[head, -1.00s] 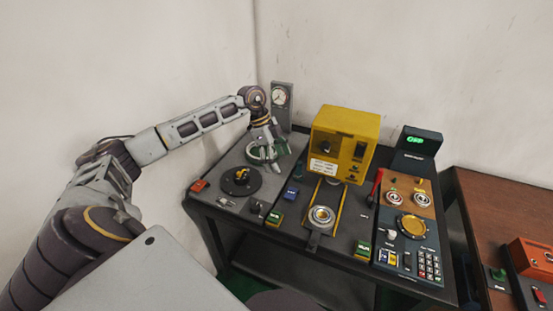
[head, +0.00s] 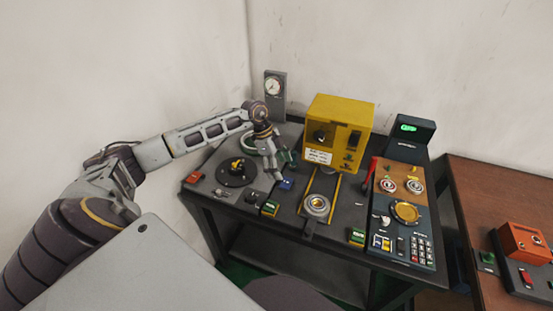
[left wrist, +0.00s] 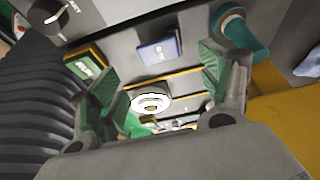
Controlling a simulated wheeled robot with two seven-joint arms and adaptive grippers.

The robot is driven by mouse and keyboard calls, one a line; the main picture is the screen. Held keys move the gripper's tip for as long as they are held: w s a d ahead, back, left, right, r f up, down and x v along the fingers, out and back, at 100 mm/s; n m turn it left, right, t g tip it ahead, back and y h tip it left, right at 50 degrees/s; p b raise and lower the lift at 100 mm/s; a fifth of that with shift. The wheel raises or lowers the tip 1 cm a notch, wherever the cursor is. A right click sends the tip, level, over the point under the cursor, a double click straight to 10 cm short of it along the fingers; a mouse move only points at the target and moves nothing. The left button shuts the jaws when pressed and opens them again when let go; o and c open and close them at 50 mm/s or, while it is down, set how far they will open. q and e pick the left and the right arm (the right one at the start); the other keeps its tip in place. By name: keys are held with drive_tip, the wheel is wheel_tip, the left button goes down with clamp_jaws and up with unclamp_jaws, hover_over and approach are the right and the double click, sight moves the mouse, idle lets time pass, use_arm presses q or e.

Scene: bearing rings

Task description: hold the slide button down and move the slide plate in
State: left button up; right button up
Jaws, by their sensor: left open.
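The slide plate (head: 317,205) carries a round metal seat and lies at the front of the yellow-edged track before the yellow machine. A round white-and-metal part, seemingly this seat, shows in the left wrist view (left wrist: 151,102). A blue button (head: 286,184) sits left of the track. It shows between the finger tips in the left wrist view (left wrist: 158,52). Whether it is the slide button I cannot tell, as its label is too small. My left gripper (head: 280,170) is open and empty, just behind and above the blue button, apparently apart from it. My right gripper is out of view.
The yellow machine (head: 338,133) stands behind the track. Green buttons flank it, one at left (head: 270,208) and one at right (head: 356,236). A black turntable (head: 237,171) is left of my gripper. A red lever (head: 369,178) and a control panel (head: 404,240) are at right.

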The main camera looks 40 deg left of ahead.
sight(287, 183)
use_arm(q)
drive_tip(key=shift+x, duration=2.95)
drive_tip(key=c, duration=1.1)
drive_tip(key=shift+o, duration=0.2)
